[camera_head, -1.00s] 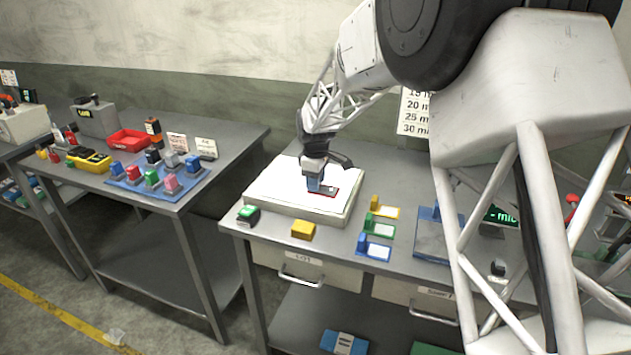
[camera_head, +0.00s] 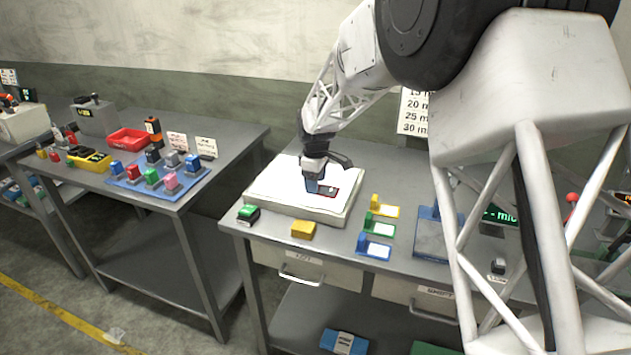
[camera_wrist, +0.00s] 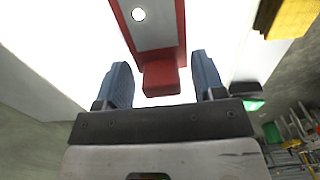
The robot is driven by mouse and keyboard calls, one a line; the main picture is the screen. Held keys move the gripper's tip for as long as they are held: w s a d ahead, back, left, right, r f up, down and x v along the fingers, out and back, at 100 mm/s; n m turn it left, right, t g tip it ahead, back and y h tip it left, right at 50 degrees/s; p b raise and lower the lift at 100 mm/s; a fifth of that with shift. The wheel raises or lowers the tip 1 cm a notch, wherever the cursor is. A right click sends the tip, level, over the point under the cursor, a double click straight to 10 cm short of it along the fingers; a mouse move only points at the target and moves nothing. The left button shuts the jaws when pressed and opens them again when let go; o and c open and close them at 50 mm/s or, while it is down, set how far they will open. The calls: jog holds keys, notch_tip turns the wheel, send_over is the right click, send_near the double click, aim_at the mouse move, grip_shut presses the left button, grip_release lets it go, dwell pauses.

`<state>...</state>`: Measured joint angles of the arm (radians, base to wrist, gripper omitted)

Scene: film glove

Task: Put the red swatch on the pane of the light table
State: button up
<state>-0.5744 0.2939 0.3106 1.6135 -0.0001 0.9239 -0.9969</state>
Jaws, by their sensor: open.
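The red swatch (camera_head: 331,191), a red-framed piece with a grey middle, lies on the white lit pane of the light table (camera_head: 285,185). In the wrist view the red swatch (camera_wrist: 157,55) shows its raised red tab pointing toward my gripper. My gripper (camera_head: 316,186) is low over the pane at the swatch. In the wrist view my gripper (camera_wrist: 160,78) is open, with one blue finger on each side of the tab and a gap visible on both sides. The head view partly hides the swatch behind the gripper.
Yellow (camera_head: 384,208), green (camera_head: 379,225) and blue (camera_head: 374,246) swatches stand right of the light table. A yellow block (camera_head: 303,229) and a green-topped block (camera_head: 248,214) sit at its front. A blue tray (camera_head: 158,180) with several coloured blocks is on the left bench.

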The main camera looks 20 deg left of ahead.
notch_tip(320, 180, up, 12)
dwell(0.7)
jog(key=shift+d+r, duration=0.1)
jog(key=shift+r, duration=0.05)
dwell(0.7)
jog(key=s+d+r+m, duration=0.3)
jog(key=s+d, duration=0.2)
jog(key=d, duration=0.5)
jog(key=s+d+r+m+t, duration=0.1)
jog(key=s+d+r+m, duration=0.2)
jog(key=s+d, duration=0.5)
jog(key=s+d+r+m, duration=0.3)
jog(key=d, duration=0.9)
jog(key=s+d+f+m, duration=0.2)
jog(key=s+d, duration=0.3)
jog(key=s, duration=0.3)
jog(key=s+d+f+m+t, duration=0.1)
jog(key=s+d+m, duration=0.3)
jog(key=s, duration=0.5)
jog(key=s+d+f+m, duration=0.2)
jog(key=s+d+m, duration=0.1)
jog(key=s+d, duration=0.4)
jog(key=shift+s+d+f+t, duration=0.3)
jog(key=shift+s+d+f, duration=0.1)
jog(key=shift+s, duration=0.85)
